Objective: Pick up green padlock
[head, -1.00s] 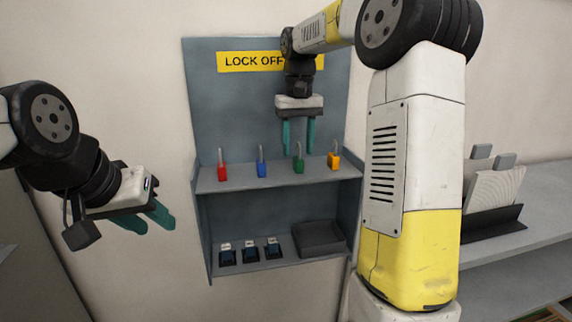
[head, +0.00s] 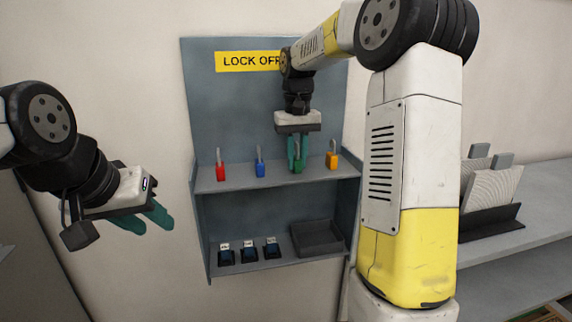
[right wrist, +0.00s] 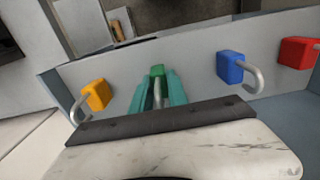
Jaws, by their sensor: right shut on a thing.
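The green padlock (head: 297,168) stands on the upper shelf (head: 227,181) of the grey lock-off station, between the blue and yellow padlocks. My right gripper (head: 297,160) reaches down from above with its teal fingers closed around the padlock, covering much of it. In the right wrist view, the green body (right wrist: 157,71) shows between the fingertips (right wrist: 159,84), with the silver shackle between the fingers. My left gripper (head: 149,219) is at the left, away from the station and empty. Its fingers are seen from the side, so their gap is unclear.
A red padlock (head: 221,172), a blue padlock (head: 260,169) and a yellow padlock (head: 332,160) stand on the same shelf. The lower shelf holds several small dark labelled items (head: 249,250) and a dark tray (head: 318,239). A rack (head: 490,219) stands on the right bench.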

